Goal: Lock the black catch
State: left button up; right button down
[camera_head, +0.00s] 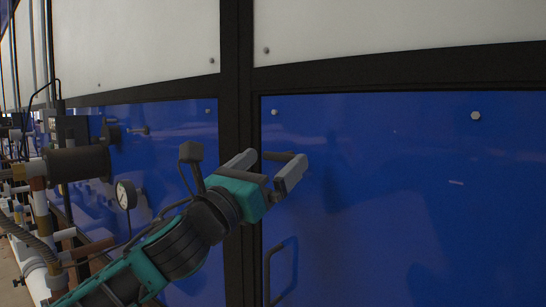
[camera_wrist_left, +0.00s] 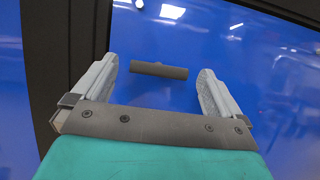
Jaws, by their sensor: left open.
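The black catch (camera_wrist_left: 165,70) is a short dark bar on the blue door. In the left wrist view it lies nearly level, with a slight tilt, between my gripper's two fingers and beyond them. In the head view a dark bar (camera_head: 280,156) shows between the fingertips and seems to be the same catch, partly hidden. My left gripper (camera_head: 276,157) is open in front of the blue door (camera_head: 400,200). Its grey fingers also show in the left wrist view (camera_wrist_left: 158,76), spread and empty. I cannot tell whether they touch the door. My right gripper is not in view.
A black door handle (camera_head: 268,277) is below the gripper. A black frame post (camera_head: 237,80) stands left of the door, with white panels above. Pipes, a dark cylinder (camera_head: 77,164) and a round gauge (camera_head: 125,194) crowd the left. The space in front of the door's right side looks clear.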

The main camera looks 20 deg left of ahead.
pick_arm(q)
jog(key=shift+w+d+r, duration=0.2)
jog(key=shift+w+r, duration=0.05)
jog(key=shift+w, duration=0.3)
jog(key=shift+c, duration=0.5)
jog(key=c, duration=1.4)
